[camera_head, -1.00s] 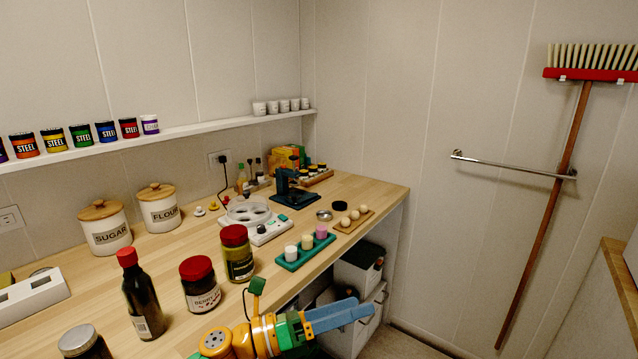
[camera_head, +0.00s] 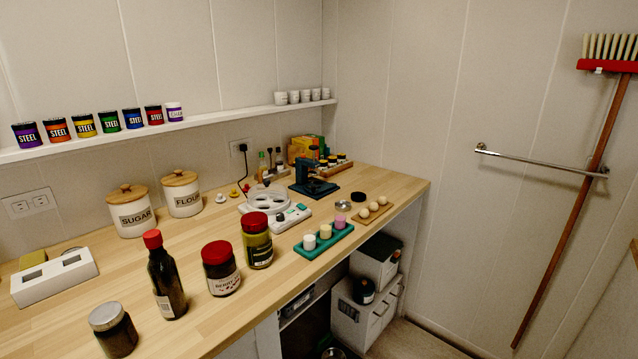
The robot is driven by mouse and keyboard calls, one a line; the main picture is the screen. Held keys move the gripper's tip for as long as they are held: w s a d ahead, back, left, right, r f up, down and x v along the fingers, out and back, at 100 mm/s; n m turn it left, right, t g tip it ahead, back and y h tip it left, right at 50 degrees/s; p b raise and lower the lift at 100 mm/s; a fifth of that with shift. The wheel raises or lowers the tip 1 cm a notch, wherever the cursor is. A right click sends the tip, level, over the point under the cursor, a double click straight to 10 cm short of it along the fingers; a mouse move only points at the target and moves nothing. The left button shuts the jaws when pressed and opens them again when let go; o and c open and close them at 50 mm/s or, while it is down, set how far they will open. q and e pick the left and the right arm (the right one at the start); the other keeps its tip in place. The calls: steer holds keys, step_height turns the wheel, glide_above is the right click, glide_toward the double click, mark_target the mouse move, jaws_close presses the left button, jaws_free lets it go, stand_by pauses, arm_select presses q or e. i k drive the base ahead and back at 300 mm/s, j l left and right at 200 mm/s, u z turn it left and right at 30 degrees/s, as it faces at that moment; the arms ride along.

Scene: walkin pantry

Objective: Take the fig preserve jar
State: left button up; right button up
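No label that I can read says fig preserve. A dark jar with a red lid (camera_head: 220,268) stands on the counter, and its pale label seems to read "BERRY". A taller jar with a red lid and yellow-green contents (camera_head: 257,241) stands to its right. A dark jar with a grey lid (camera_head: 113,330) stands at the front left of the counter. A small dark jar (camera_head: 364,291) sits below the counter by the white boxes; its label is too small to read. Neither of my grippers is in view.
A dark bottle with a red cap (camera_head: 165,275) stands between the front jars. A green tray (camera_head: 324,240) with small cups and an egg board (camera_head: 373,214) lie near the edge of the counter (camera_head: 405,185). White storage boxes (camera_head: 376,264) stand underneath. Floor shows at the lower right.

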mark_target(114, 331)
steer(key=u, duration=1.45)
steer(key=i+l+z, duration=0.25)
steer(key=i+j, duration=0.05)
steer(key=j, duration=0.05)
